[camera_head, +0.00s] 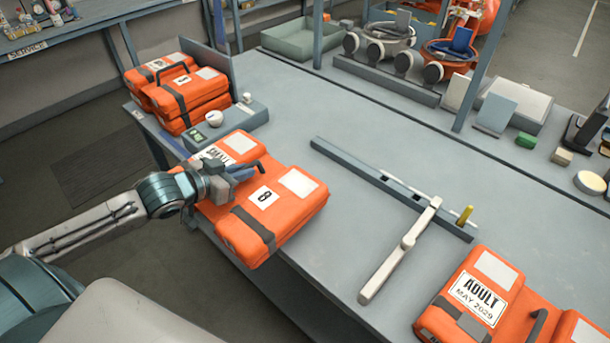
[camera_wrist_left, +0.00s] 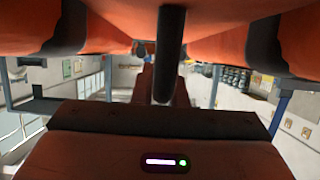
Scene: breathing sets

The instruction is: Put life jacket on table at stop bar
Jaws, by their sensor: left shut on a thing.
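An orange life jacket (camera_head: 285,205) with dark straps and white labels is in my left gripper (camera_head: 245,174), which is shut on its dark handle. The handle also shows as a dark bar in the left wrist view (camera_wrist_left: 168,55), with orange jacket above it. The jacket is at the table's near left edge, partly past it; I cannot tell whether it touches the top. The blue-grey stop bar (camera_head: 345,160) lies on the table (camera_head: 330,105) to its right, with a yellow pin (camera_head: 465,214) at one end. My right gripper is not in view.
Another orange life jacket marked ADULT (camera_head: 460,270) lies at the lower right. A pale bar (camera_head: 385,270) reaches from the stop bar toward the front edge. Stacked orange jackets (camera_head: 185,95) and a grey scale (camera_head: 240,122) stand at left.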

